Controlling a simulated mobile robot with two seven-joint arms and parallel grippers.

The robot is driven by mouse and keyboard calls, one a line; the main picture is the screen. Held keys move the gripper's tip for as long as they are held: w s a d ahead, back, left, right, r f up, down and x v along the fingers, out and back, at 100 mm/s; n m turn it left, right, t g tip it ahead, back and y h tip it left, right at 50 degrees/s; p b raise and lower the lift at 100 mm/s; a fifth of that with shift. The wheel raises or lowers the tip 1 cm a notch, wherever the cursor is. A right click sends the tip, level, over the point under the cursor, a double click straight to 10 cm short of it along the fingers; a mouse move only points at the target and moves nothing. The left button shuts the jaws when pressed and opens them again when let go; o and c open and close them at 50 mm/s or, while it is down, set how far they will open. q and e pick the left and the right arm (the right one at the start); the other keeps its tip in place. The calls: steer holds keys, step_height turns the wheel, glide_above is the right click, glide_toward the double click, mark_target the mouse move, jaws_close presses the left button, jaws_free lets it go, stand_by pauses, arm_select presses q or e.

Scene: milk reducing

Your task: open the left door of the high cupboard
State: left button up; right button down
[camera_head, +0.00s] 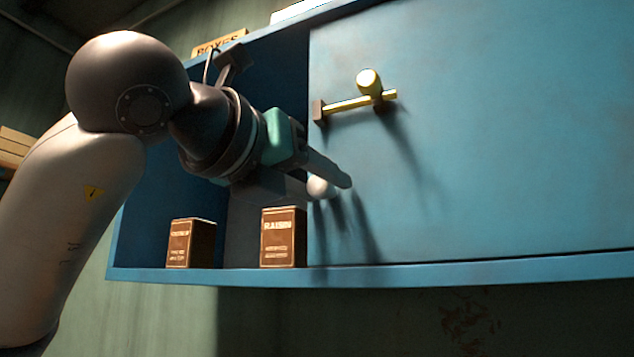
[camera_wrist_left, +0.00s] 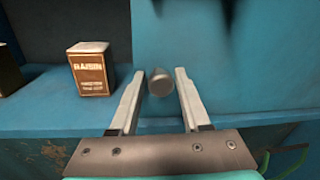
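The high cupboard (camera_head: 450,272) is blue, and its left part stands open with the inside showing. A flat blue door panel (camera_head: 500,150) covers the part to the right of the opening. A pale round knob (camera_head: 320,187) is near the panel's lower left edge, partly hidden by my left gripper (camera_head: 335,181). In the left wrist view, the fingers of the left gripper (camera_wrist_left: 160,74) are apart, with the knob (camera_wrist_left: 160,83) between their tips. Whether either finger touches it I cannot tell. My right gripper is not in view.
A brass latch (camera_head: 350,104) with a round knob sits higher on the panel. Two brown boxes stand on the cupboard floor, one (camera_head: 284,238) close to my gripper, the other (camera_head: 190,243) farther left.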

arm_select(q)
steer(key=b+v, duration=0.2)
steer(key=v, duration=1.3)
steer(key=shift+b, duration=0.4)
steer(key=shift+s+a, duration=0.1)
